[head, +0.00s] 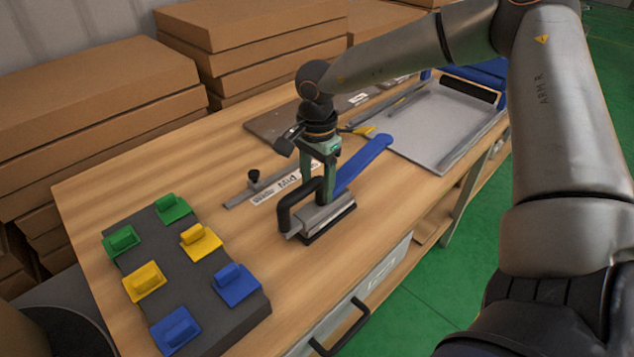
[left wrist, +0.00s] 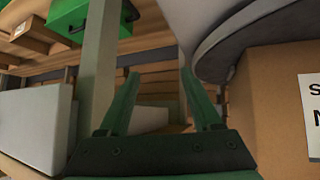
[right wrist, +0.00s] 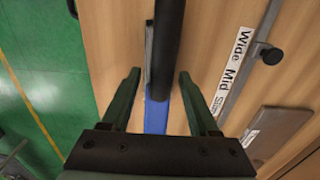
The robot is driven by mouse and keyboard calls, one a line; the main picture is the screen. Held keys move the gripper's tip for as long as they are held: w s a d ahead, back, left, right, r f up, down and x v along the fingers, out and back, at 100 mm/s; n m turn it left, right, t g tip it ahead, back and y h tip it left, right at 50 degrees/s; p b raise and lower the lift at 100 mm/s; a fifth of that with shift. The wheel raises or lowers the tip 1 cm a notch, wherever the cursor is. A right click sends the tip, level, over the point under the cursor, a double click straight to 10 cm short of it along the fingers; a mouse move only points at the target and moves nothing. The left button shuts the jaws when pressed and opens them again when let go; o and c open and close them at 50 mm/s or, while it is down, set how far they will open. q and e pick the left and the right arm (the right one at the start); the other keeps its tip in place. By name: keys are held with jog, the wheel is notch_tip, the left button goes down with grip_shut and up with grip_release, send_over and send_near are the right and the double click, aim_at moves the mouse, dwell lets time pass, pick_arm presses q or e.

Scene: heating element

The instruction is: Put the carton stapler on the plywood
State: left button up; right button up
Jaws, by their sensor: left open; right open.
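The carton stapler appears to be the tool with a black loop handle, a grey metal base and a long blue lever (head: 362,163) on the wooden bench top (head: 205,215). My right gripper (head: 320,178) points down over it. In the right wrist view my right gripper (right wrist: 158,75) is open, with the blue lever (right wrist: 155,116) and a black bar (right wrist: 168,45) showing between its fingers. I cannot tell whether they touch. I cannot single out a plywood sheet from the light wood bench top. My left gripper (left wrist: 158,75) is open and empty, away from the bench.
A dark block (head: 195,260) with green, yellow and blue pieces sits at the near left. A ruler with a label (head: 275,188) lies behind the stapler. A grey tray (head: 440,120) is at the far right. Stacked cartons (head: 90,110) stand behind the bench.

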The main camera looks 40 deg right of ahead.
jog(key=shift+r, duration=0.1)
jog(key=shift+r, duration=0.25)
notch_tip(320, 180, up, 12)
jog(key=shift+f+p, duration=0.25)
jog(key=shift+p, duration=0.05)
dwell(0.4)
